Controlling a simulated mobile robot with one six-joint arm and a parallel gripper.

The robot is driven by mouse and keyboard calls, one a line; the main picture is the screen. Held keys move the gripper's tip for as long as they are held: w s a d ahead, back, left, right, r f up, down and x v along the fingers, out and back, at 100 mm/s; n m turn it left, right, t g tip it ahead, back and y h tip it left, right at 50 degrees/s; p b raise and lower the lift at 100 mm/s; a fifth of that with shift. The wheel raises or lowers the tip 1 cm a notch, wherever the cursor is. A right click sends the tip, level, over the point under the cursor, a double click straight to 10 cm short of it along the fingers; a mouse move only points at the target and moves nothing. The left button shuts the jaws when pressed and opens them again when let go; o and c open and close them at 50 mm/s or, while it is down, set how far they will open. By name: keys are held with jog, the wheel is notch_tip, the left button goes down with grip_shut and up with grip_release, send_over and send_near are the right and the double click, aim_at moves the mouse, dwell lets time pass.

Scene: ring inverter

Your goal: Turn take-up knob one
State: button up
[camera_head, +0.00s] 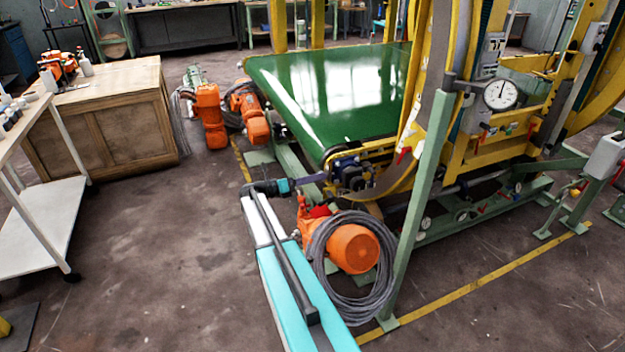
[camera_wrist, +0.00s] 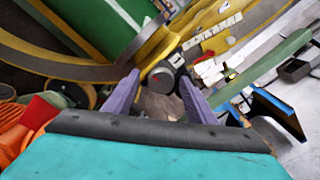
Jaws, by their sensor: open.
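A dark round knob (camera_wrist: 162,77) with a grey end face shows in the wrist view, beside the yellow frame at the end of the green belt. I cannot read a label to tell whether it is take-up knob one. My gripper (camera_wrist: 160,90) has its two purple fingers apart, and the knob appears between and just beyond their tips. I cannot tell whether either finger touches it. In the head view my gripper (camera_head: 314,178) reaches the dark take-up mechanism (camera_head: 350,170) below the belt corner, where the knob is too small to make out.
The green belt (camera_head: 325,85) lies behind the mechanism. An orange motor (camera_head: 353,249) with a coiled grey cable (camera_head: 375,285) sits close beside my arm. A green post (camera_head: 420,200) and a dial gauge (camera_head: 500,94) stand to the right. Open floor (camera_head: 170,250) lies left.

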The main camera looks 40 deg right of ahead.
jog(key=c, duration=1)
jog(key=shift+c, duration=0.2)
